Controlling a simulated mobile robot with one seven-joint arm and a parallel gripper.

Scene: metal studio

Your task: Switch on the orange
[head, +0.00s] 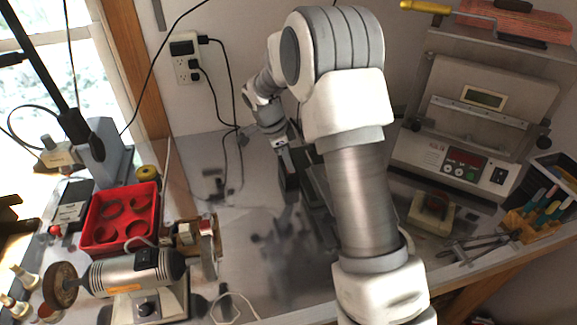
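No thing plainly matches "the orange" as a switch, so I cannot tell which item is meant. A small beige box with a reddish-orange part on top (433,209) sits on the bench at right, in front of a grey machine. The machine's dark red panel with buttons (463,166) faces the bench. My gripper (300,190) points down over the middle of the bench, left of the beige box and apart from it. It is small and dark, and my arm partly covers it. Its finger gap and anything between the fingers cannot be made out.
A bench grinder (130,280) with an orange label and a red tray (118,217) stand at left. A wall outlet (186,60) with black cords is behind. Hand tools (480,245) lie at right. The middle of the bench has bare room around dark blurred patches.

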